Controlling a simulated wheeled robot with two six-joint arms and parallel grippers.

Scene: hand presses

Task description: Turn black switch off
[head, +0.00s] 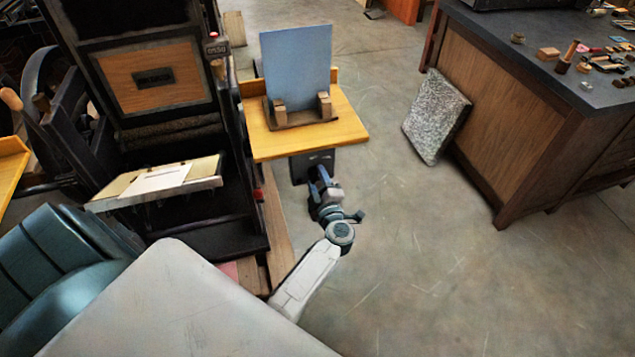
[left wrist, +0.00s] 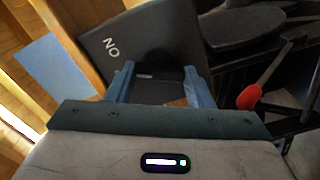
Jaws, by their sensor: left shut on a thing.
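The black switch (left wrist: 160,65) is a dark rounded piece on a black box (left wrist: 98,48) with white lettering that reads "ON" upside down in the left wrist view. My left gripper (left wrist: 160,74) has its two blue fingers on either side of the switch and is shut on it. In the head view the black box (head: 300,166) hangs below a yellow wooden shelf, and my left gripper (head: 321,180) reaches it from below. The switch itself is hidden there by the gripper. My right gripper is in neither view.
The wooden shelf (head: 352,134) holds an upright blue-grey sheet (head: 297,65) just above my gripper. A black hand press (head: 232,190) stands to the left. A red-tipped lever (left wrist: 249,97) is right of my fingers in the wrist view.

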